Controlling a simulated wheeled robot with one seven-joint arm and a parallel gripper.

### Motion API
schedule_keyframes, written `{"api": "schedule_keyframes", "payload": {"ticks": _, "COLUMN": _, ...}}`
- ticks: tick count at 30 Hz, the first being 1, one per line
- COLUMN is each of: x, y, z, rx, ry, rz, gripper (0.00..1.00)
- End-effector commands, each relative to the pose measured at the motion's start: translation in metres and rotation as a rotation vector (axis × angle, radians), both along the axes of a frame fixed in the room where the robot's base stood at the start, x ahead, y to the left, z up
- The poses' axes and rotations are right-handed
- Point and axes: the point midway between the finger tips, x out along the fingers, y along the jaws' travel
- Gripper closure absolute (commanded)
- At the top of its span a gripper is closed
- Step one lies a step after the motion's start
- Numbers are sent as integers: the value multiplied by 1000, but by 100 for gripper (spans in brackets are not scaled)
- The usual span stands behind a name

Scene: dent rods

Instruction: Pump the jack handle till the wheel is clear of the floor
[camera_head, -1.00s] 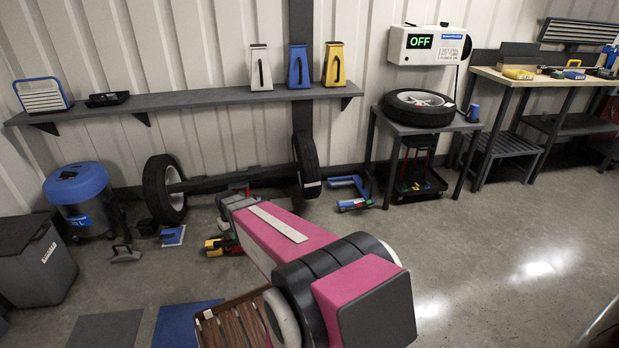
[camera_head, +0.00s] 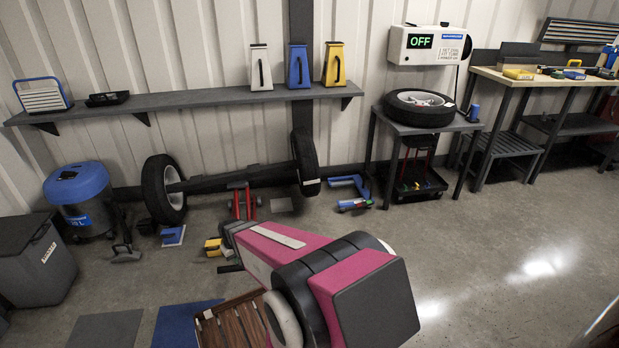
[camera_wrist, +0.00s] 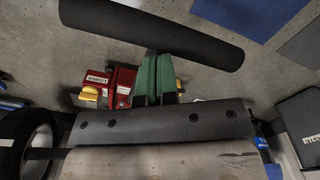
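Two black wheels, left (camera_head: 163,189) and right (camera_head: 306,163), sit on a dark axle (camera_head: 210,184) by the wall. Red upright jack parts (camera_head: 241,203) stand under the axle. My gripper (camera_head: 230,232) is low in front of the jack, largely hidden by my pink arm. A dark bar end (camera_head: 230,267), likely the jack handle, sticks out beside it. Floor clearance under the wheels cannot be judged.
A blue-lidded vacuum (camera_head: 78,200) and grey bin (camera_head: 35,260) are at left. A table (camera_head: 428,129) holds a loose wheel (camera_head: 419,107). The right floor is clear.

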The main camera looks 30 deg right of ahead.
Motion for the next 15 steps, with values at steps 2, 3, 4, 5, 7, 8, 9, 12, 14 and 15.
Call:
{"api": "schedule_keyframes", "payload": {"ticks": 2, "x": 2, "y": 0, "z": 2, "rx": -1, "ry": -2, "rz": 0, "gripper": 100}}
{"api": "schedule_keyframes", "payload": {"ticks": 3, "x": 3, "y": -1, "z": 7, "rx": -1, "ry": -2, "rz": 0, "gripper": 100}}
{"api": "schedule_keyframes", "payload": {"ticks": 4, "x": 4, "y": -2, "z": 11, "rx": 0, "ry": -2, "rz": 0, "gripper": 100}}
{"api": "schedule_keyframes", "payload": {"ticks": 5, "x": 6, "y": -2, "z": 16, "rx": 0, "ry": -2, "rz": 0, "gripper": 100}}
{"api": "schedule_keyframes", "payload": {"ticks": 7, "x": 12, "y": -5, "z": 31, "rx": 0, "ry": -3, "rz": 0, "gripper": 100}}
{"api": "schedule_keyframes", "payload": {"ticks": 8, "x": 14, "y": -6, "z": 37, "rx": 0, "ry": -2, "rz": 1, "gripper": 100}}
{"api": "schedule_keyframes", "payload": {"ticks": 9, "x": 17, "y": -7, "z": 44, "rx": 0, "ry": -2, "rz": 1, "gripper": 100}}
{"api": "schedule_keyframes", "payload": {"ticks": 12, "x": 24, "y": -10, "z": 63, "rx": 0, "ry": -1, "rz": 1, "gripper": 100}}
{"api": "schedule_keyframes", "payload": {"ticks": 14, "x": 29, "y": -12, "z": 75, "rx": 0, "ry": -1, "rz": 0, "gripper": 100}}
{"api": "schedule_keyframes", "payload": {"ticks": 15, "x": 32, "y": -13, "z": 82, "rx": 0, "ry": 0, "rz": 0, "gripper": 100}}
